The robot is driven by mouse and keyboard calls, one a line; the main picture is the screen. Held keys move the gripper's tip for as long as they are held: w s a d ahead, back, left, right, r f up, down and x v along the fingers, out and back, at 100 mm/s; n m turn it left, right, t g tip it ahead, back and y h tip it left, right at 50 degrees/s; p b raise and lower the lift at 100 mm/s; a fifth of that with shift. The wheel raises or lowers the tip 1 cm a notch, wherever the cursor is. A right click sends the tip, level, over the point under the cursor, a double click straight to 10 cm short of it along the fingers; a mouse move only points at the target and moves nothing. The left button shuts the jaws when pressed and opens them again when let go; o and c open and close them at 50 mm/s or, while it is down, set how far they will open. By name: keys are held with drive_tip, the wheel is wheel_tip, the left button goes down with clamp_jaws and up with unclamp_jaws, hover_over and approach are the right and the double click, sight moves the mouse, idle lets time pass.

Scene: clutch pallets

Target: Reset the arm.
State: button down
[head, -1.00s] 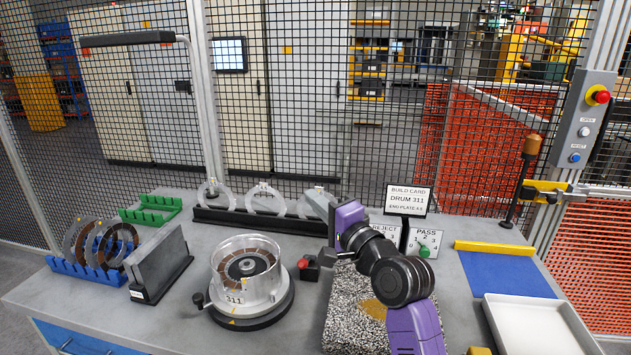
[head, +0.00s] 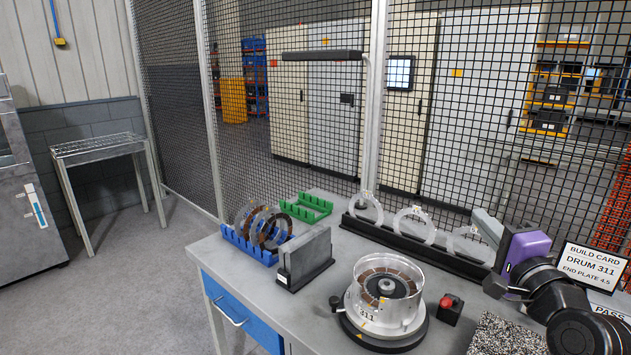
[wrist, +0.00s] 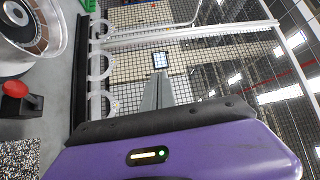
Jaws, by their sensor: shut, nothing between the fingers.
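My gripper (head: 486,226) is at the right of the head view, raised in front of the mesh fence, with my purple and black arm running down to the right edge. Its two grey fingers are together and empty. In the wrist view the closed fingers (wrist: 158,95) point away over the table's back edge, toward the fence. The clear drum (head: 388,292), marked 311, sits on its round black base left of and below my gripper, apart from it. Brown segments show inside the drum.
A black rack (head: 410,246) with several clear rings stands behind the drum. A blue rack (head: 240,245) of discs, a grey plate stand (head: 305,262) and a green rack (head: 307,208) are to the left. A red button (head: 447,303) is beside the drum. Floor at left is open before a wire-topped table (head: 97,146).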

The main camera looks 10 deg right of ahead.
drive_tip(key=s+r+n+t+h, duration=0.2)
drive_tip(key=s+n+h, duration=0.1)
drive_tip(key=s+n, duration=0.1)
drive_tip(key=s+a+f+n+g+y, duration=0.1)
drive_tip(key=s+a+f+n, duration=0.85)
drive_tip(key=s+f, duration=0.55)
drive_tip(key=s+a+f+n+g+y, duration=0.1)
drive_tip(key=s+a+f, duration=0.2)
drive_tip(key=s, duration=0.4)
drive_tip(key=s+a+f+n+g+y, duration=0.2)
drive_tip(key=s+a+f, duration=0.2)
drive_tip(key=s, duration=0.4)
drive_tip(key=s+a+f+n+g+y, duration=0.1)
drive_tip(key=s+a+f+n+g, duration=0.1)
drive_tip(key=s, duration=0.6)
drive_tip(key=shift+s+a+f+y, duration=0.2)
drive_tip(key=shift+a+f+y, duration=0.1)
drive_tip(key=shift+a+f, duration=0.7)
